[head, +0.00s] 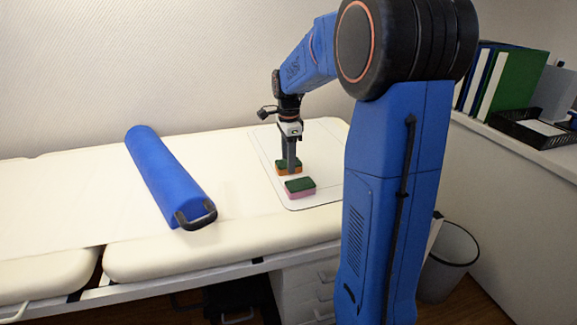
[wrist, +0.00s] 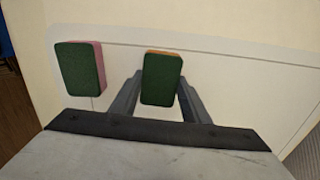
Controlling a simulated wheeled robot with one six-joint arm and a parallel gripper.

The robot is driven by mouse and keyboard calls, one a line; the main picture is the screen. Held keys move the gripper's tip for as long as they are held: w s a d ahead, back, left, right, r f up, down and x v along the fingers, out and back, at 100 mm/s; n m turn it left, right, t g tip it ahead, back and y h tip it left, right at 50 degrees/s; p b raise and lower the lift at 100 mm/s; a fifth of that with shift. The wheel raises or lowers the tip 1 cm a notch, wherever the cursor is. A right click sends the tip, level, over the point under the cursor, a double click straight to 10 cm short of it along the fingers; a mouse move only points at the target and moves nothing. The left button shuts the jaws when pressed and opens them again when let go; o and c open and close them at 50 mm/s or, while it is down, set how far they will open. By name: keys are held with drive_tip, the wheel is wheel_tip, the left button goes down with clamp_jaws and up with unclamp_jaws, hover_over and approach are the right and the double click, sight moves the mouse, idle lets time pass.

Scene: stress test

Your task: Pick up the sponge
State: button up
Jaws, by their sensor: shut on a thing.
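Two sponges lie on a pale, dark-edged mat (head: 322,201) on the padded couch. The orange sponge with a green top (head: 281,167) is between the fingers of my gripper (head: 290,163), which points down and is shut on it. In the wrist view my gripper (wrist: 160,98) has a finger on either side of this orange sponge (wrist: 162,80). The pink sponge with a green top (head: 300,188) lies apart from it, nearer the front. In the wrist view the pink sponge (wrist: 82,68) is to the left. I cannot tell whether the held sponge touches the mat.
A blue bolster (head: 168,178) with a dark handle lies on the couch at left. A counter at right holds binders (head: 506,82) and a black tray (head: 533,127). A bin (head: 449,260) stands on the floor. The couch between bolster and mat is clear.

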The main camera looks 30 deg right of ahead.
wheel_tip(320, 180, up, 10)
idle(0.6)
drive_tip(key=o, duration=0.4)
drive_tip(key=shift+c, duration=1.2)
